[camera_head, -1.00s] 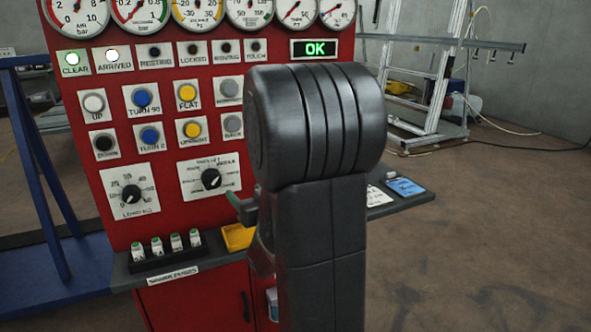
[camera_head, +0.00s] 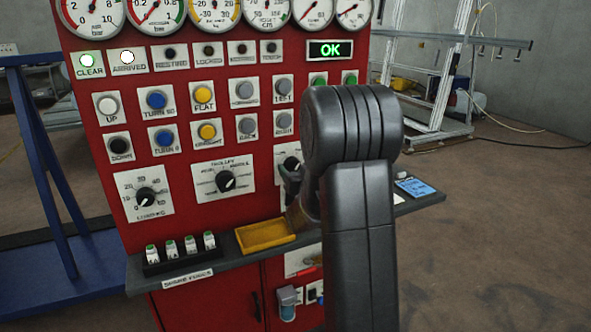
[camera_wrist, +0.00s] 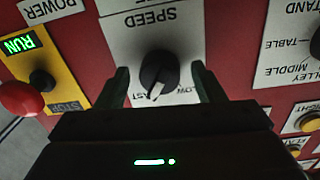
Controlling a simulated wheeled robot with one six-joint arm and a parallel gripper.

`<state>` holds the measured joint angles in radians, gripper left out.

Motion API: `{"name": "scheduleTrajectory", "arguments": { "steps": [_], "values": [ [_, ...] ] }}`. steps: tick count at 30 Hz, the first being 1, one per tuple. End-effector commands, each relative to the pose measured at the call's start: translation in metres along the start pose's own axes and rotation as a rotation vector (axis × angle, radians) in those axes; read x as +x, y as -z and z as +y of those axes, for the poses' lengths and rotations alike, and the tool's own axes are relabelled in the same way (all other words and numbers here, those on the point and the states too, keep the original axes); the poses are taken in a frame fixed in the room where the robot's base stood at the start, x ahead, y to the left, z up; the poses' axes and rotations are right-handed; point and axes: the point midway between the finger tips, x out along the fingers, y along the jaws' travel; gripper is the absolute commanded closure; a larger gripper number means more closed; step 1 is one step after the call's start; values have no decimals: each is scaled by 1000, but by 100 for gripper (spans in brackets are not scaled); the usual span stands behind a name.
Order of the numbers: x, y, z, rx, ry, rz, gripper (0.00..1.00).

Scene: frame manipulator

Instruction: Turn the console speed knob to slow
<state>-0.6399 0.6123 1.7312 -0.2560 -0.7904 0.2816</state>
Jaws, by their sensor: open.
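The black speed knob (camera_wrist: 158,72) sits on a white plate marked SPEED (camera_wrist: 160,25), which appears upside down in the wrist view. Its white pointer points down in that picture, slightly toward the partly covered FAST label at left; the partly covered SLOW label is at right. My gripper (camera_wrist: 162,80) is open, one finger on each side of the knob, with visible gaps. In the head view the speed knob (camera_head: 292,163) shows beside my arm, which hides part of its plate. My gripper (camera_head: 294,186) is close to the panel there.
A yellow tray (camera_head: 265,236) and a row of small fuses (camera_head: 180,247) lie on the shelf below. A red button (camera_wrist: 20,98) and a black knob (camera_wrist: 42,80) are left of the speed plate in the wrist view. Other knobs and buttons cover the red panel (camera_head: 215,275).

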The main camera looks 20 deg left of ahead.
Motion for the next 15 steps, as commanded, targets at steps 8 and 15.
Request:
{"name": "scheduleTrajectory", "arguments": {
  "steps": [8,15],
  "values": [
    [2,0,0,0,0,-1,38],
    [1,0,0,0,-1,-1,83]
  ]
}}
